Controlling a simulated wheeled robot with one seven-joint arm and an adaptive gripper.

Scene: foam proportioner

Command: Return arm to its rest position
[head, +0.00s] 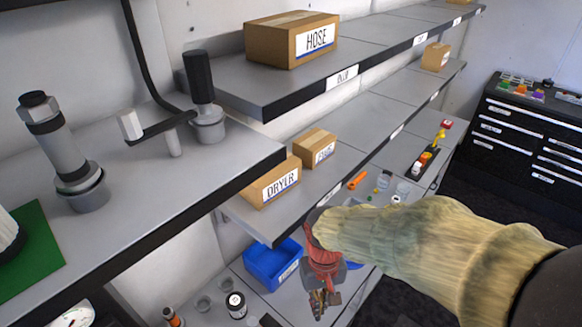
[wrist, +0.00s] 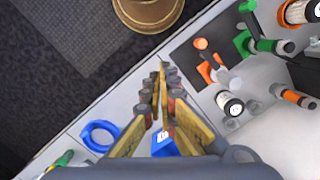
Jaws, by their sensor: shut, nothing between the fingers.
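My arm reaches in from the lower right of the head view in a pale yellowish sleeve. My gripper (head: 322,301) hangs at its end, pointing down, in front of the blue bin. In the wrist view my gripper (wrist: 160,75) has its yellow fingers together, with nothing held between them. The surface below the fingers is partly hidden by them.
A blue bin (head: 272,266) stands behind my gripper on the lower bench. Shelves with the DRYER box (head: 270,184) and HOSE box (head: 291,40) rise above. The wrist view shows a blue ring (wrist: 100,136) and a dark mat (wrist: 188,73) with small parts.

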